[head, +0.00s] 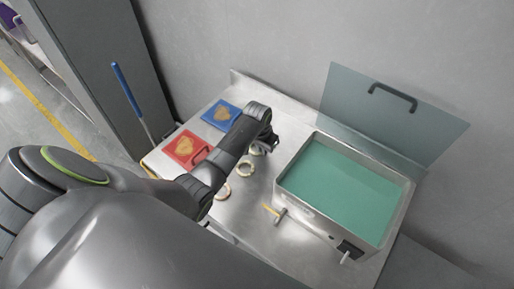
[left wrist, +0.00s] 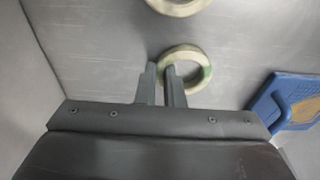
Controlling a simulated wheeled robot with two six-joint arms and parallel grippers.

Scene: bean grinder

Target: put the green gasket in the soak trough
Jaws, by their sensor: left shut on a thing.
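In the left wrist view a pale cream ring with a green mark on its right side, the green gasket (left wrist: 206,73), sits at my left gripper (left wrist: 161,72). One finger is inside the ring and the other outside, shut on its left rim. I cannot tell whether it is clear of the steel top. In the head view my left gripper (head: 270,143) is over the table, left of the soak trough. The soak trough (head: 290,196) is a steel tank of green liquid with its grey lid (head: 393,115) standing open behind. My right gripper is not in view.
Other pale rings, such as one ring (head: 247,169) and another (head: 222,190), lie on the steel table (head: 245,208). A red square (head: 183,149) and a blue square (head: 221,115) are at the left. A small yellow-tipped tool (head: 273,212) is by the trough.

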